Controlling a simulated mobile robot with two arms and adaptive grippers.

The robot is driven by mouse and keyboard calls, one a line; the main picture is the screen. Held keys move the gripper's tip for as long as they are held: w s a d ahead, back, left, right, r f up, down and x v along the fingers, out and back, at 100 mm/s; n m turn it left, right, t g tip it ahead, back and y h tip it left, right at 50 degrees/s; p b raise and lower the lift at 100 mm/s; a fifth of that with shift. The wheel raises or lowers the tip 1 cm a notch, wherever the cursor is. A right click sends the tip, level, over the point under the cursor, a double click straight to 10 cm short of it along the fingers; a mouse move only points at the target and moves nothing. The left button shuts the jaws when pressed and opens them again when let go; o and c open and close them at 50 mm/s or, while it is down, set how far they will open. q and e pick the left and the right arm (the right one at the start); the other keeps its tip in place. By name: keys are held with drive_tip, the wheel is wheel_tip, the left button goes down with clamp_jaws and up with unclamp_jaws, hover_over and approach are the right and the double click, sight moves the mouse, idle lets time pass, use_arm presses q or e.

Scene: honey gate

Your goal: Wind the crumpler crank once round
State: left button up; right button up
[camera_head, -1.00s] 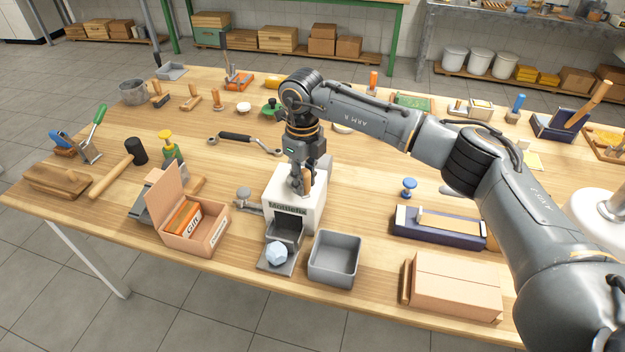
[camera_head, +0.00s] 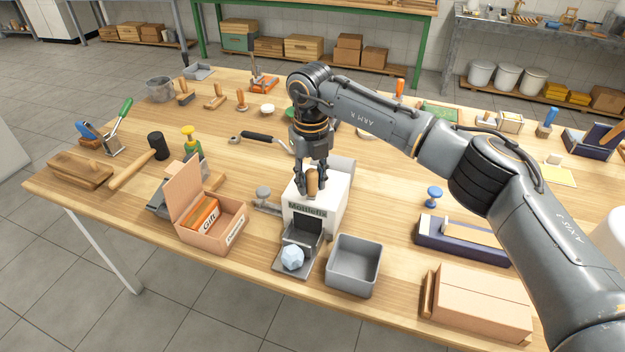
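The crumpler is a white box (camera_head: 332,212) with a dark green label on its front, near the front middle of the table. A brown wooden crank handle (camera_head: 312,183) stands on its top. My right gripper (camera_head: 313,187) points down from above, with its fingers on either side of the handle and shut on it. The crank arm under the handle is hidden. A pale blue faceted ball (camera_head: 292,257) lies in the grey tray (camera_head: 288,270) at the crumpler's front opening. My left gripper is not in view.
A grey open bin (camera_head: 354,264) stands close right of the ball. A pink gift box (camera_head: 232,236) with its lid up is at left. A grey knob (camera_head: 263,193) stands just left of the crumpler. A cardboard box (camera_head: 480,303) lies at the front right.

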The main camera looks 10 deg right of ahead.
drive_tip(key=shift+o, duration=1.2)
wheel_tip(320, 180, up, 12)
